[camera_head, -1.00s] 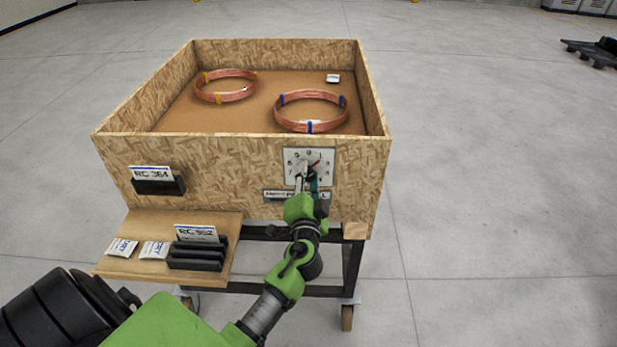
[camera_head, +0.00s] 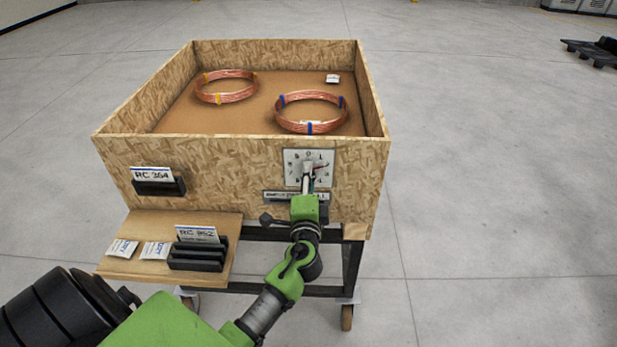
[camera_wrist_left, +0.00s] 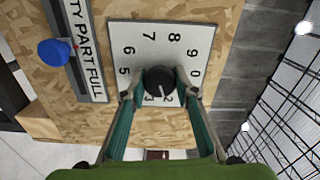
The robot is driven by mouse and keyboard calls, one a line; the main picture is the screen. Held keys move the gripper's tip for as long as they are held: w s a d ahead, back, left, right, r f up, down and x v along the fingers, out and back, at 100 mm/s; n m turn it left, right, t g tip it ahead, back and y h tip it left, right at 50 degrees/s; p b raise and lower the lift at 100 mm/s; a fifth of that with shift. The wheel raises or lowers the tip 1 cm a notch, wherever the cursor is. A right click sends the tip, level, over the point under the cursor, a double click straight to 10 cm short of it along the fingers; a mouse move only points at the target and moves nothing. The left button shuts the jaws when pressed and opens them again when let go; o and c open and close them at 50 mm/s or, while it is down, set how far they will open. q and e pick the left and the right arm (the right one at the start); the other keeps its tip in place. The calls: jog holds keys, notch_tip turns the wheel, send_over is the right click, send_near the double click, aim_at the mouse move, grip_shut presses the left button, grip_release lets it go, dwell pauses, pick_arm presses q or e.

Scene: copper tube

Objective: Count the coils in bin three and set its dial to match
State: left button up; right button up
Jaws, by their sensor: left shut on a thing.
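The wooden bin (camera_head: 240,150) holds two copper coils: a yellow-tied coil (camera_head: 226,87) at back left and a blue-tied coil (camera_head: 311,112) at front right. On its front is a white dial plate (camera_head: 325,158), numbered in the left wrist view (camera_wrist_left: 190,40). My left gripper (camera_head: 308,184) is at the dial, its fingers shut on the black dial knob (camera_wrist_left: 159,80), one on each side. The knob's white mark points toward the 2 and 3 side, seemingly nearest the 2; fingers partly hide the lower numbers. My right gripper is not in view.
Below the dial is an EMPTY/PART/FULL strip (camera_wrist_left: 86,50) with a blue knob (camera_wrist_left: 55,52). A label holder (camera_head: 160,186) is on the front left. A shelf (camera_head: 125,225) carries cards and a black rack (camera_head: 195,258). A small white packet (camera_head: 333,78) lies in the bin.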

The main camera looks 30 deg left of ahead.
pick_arm(q)
jog(key=o, duration=1.1)
jog(key=v, duration=1.2)
jog(key=shift+f, duration=0.15)
